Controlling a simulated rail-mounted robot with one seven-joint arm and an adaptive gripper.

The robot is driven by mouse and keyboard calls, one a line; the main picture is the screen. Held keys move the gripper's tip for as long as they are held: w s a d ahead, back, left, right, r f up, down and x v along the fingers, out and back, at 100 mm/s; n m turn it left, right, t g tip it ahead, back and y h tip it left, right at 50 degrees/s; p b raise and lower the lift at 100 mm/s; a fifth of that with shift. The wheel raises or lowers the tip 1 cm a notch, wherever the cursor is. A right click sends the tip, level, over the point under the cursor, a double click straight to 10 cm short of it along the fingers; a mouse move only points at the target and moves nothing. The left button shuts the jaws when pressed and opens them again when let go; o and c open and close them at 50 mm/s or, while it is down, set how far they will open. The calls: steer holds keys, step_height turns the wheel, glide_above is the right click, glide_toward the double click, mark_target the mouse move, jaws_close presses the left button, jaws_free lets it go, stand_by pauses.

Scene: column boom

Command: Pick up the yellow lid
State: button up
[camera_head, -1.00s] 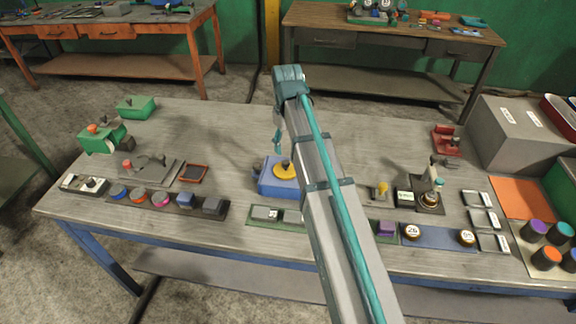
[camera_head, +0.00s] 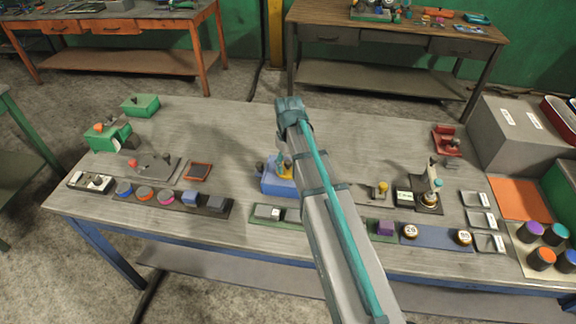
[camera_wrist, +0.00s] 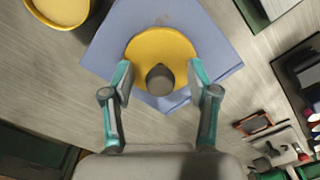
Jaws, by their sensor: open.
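The yellow lid (camera_wrist: 150,50) is a round disc with a dark grey knob (camera_wrist: 160,79) in the wrist view. It lies on a blue block (camera_wrist: 102,55). In the head view a sliver of the lid (camera_head: 286,167) shows beside my arm, above the blue block (camera_head: 278,187). My gripper (camera_wrist: 161,75) is open, with one finger on each side of the knob, over the lid's near part. Whether the fingers touch the lid or knob cannot be told. My arm hides much of the block and gripper in the head view.
A yellow round container (camera_wrist: 62,10) stands beside the block in the wrist view. A dark tray with a red rim (camera_head: 198,172) lies left of the block in the head view. A green strip (camera_head: 290,224) with grey blocks lies in front.

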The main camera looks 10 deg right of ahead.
steer(key=shift+f, duration=0.1)
jaws_close()
stand_by(0.5)
